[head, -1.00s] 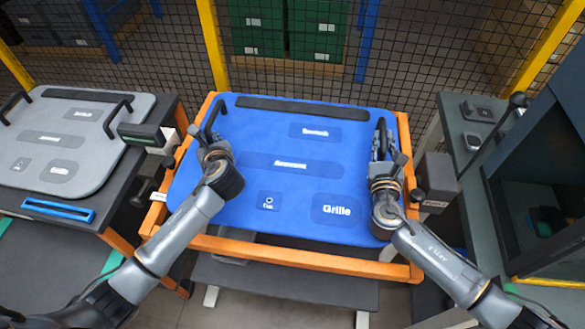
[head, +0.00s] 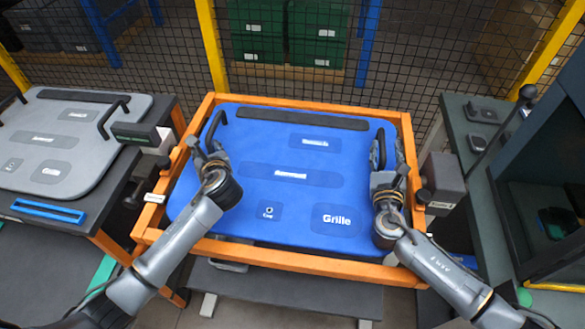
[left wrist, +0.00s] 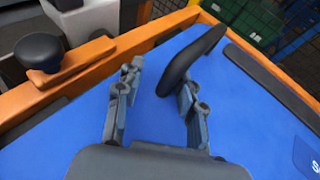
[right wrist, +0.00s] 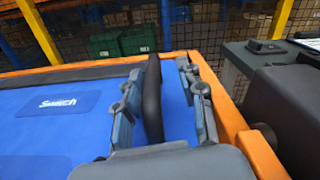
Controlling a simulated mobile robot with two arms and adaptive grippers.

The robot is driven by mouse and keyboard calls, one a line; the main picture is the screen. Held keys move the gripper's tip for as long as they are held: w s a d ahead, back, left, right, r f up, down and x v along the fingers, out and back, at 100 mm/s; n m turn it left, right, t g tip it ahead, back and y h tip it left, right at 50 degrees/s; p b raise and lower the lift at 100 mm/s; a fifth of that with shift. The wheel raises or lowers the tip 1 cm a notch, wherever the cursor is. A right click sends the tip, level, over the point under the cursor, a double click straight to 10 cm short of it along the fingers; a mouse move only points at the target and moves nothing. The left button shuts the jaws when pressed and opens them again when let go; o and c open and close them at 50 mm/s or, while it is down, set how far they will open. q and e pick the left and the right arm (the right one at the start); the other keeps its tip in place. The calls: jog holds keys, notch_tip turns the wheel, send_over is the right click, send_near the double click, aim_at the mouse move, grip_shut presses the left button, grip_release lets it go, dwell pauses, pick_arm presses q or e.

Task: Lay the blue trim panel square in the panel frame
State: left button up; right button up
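The blue trim panel (head: 262,146) lies within the orange panel frame (head: 300,262), its edges roughly along the rails; a thin dark gap shows at the front. I cannot tell whether it is fully down. My left gripper (head: 212,152) is at the panel's left black handle (head: 217,125). In the left wrist view my left fingers (left wrist: 155,105) are spread, with the near end of that handle (left wrist: 190,60) between or just beyond them. My right gripper (head: 385,165) is at the right handle. In the right wrist view my right fingers (right wrist: 162,105) stand apart on either side of that handle (right wrist: 152,95).
A grey panel (head: 60,140) with black handles lies on the left table. A dark bench (head: 470,135) is at right. A mesh fence (head: 400,60) closes off the back.

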pick_arm(q)
jog(key=shift+d, duration=0.15)
pick_arm(e)
jog(key=shift+a, duration=0.15)
pick_arm(q)
jog(key=shift+s+d+r, duration=0.1)
jog(key=shift+s+d, duration=0.1)
jog(key=v, duration=1.1)
jog(key=shift+s+a, duration=0.1)
jog(key=shift+a, duration=0.1)
pick_arm(e)
jog(key=shift+a, duration=0.1)
pick_arm(q)
jog(key=shift+s+r, duration=0.1)
pick_arm(e)
jog(key=shift+s+f, duration=0.1)
jog(key=shift+s, duration=0.1)
jog(key=s, duration=0.7)
jog(key=s+a, duration=0.1)
jog(key=s, duration=0.3)
jog(key=shift+s+a, duration=0.1)
jog(key=shift+s, duration=0.2)
